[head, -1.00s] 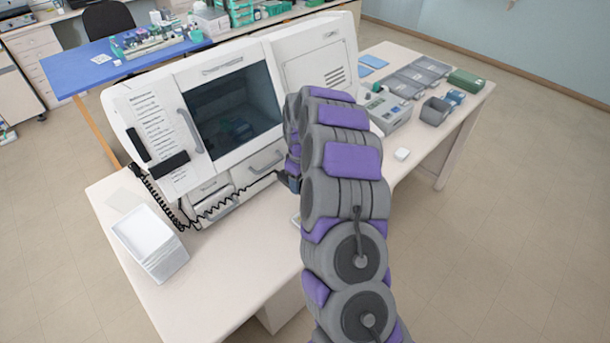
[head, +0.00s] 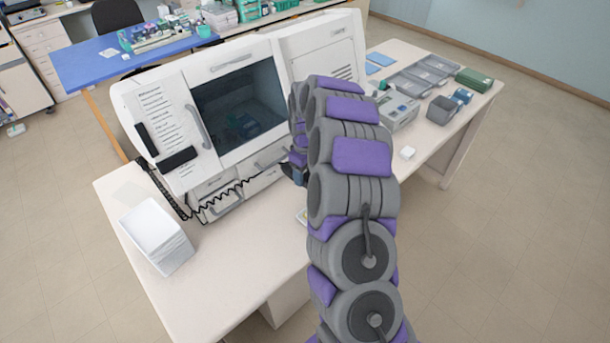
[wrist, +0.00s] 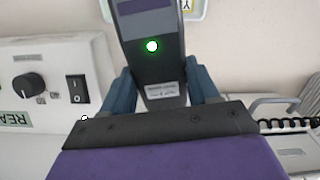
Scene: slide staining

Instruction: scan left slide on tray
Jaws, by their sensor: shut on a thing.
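My gripper (wrist: 158,88) is shut on a dark handheld scanner (wrist: 150,66) with a lit green light and a white label, held between its two blue fingers in the wrist view. A light tray (wrist: 192,10) with a green edge shows partly behind the scanner at the top of the wrist view. In the head view, my arm hides most of the tray, and only a corner (head: 301,216) shows left of the arm. I cannot make out the left slide in either view.
A large white machine (head: 290,62) with a dark window stands on the bench behind my gripper. A coiled black cord (head: 240,186) runs across its front. A white box (head: 158,236) stands at the left. The bench front between box and arm is clear.

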